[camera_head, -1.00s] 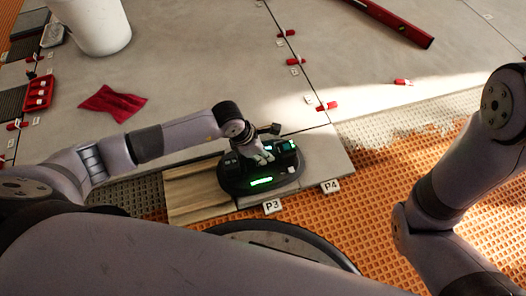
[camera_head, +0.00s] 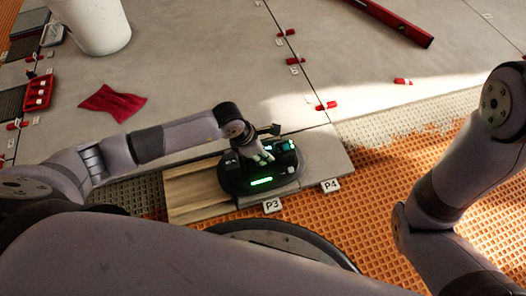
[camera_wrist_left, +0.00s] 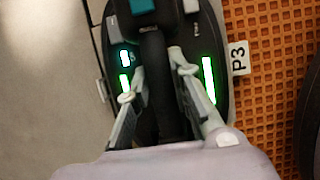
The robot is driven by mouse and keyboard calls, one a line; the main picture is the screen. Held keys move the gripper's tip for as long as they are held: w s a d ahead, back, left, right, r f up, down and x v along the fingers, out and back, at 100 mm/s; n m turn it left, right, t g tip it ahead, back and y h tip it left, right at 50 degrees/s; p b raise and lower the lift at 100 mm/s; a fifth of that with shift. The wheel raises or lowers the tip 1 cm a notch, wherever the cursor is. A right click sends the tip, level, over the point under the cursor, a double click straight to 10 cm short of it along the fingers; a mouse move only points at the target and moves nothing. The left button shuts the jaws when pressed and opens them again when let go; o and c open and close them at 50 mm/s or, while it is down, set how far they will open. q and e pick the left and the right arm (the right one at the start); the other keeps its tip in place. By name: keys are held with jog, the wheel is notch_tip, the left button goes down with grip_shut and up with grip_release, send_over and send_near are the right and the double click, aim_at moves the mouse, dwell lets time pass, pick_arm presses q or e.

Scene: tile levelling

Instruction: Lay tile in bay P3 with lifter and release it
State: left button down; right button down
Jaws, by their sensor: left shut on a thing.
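The lifter (camera_head: 258,181) is a black oval device with lit green displays, sitting at bay P3 by the P3 label (camera_head: 272,205). It also shows in the left wrist view (camera_wrist_left: 207,45). My left gripper (camera_head: 262,158) is shut on the lifter's black handle (camera_wrist_left: 153,62), with one finger on each side in the left wrist view. A wood-look tile (camera_head: 190,192) shows to the left of the lifter and seems to run under it. The lifter hides what lies directly beneath. My right gripper is out of view; only its arm shows.
A grey tile lies beside the P4 label (camera_head: 331,186). Orange matting (camera_head: 400,180) covers the front right. Red clips (camera_head: 327,106) sit on tile joints. A red cloth (camera_head: 113,102), a white bucket (camera_head: 98,25), a red tray (camera_head: 39,92) and a red level (camera_head: 385,18) lie farther back.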

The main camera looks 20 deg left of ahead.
pick_arm(q)
jog(key=shift+w+d+f, duration=0.1)
jog(key=shift+w+f, duration=0.05)
jog(key=shift+f, duration=0.05)
dwell(1.1)
jog(key=c, duration=1.4)
grip_release()
jog(key=shift+f, duration=0.1)
jog(key=shift+o, duration=0.2)
jog(key=shift+s+f+b, duration=0.2)
jog(key=shift+s+b, duration=0.05)
jog(key=shift+b, duration=0.05)
jog(key=v, duration=1.2)
jog(key=shift+r, duration=0.15)
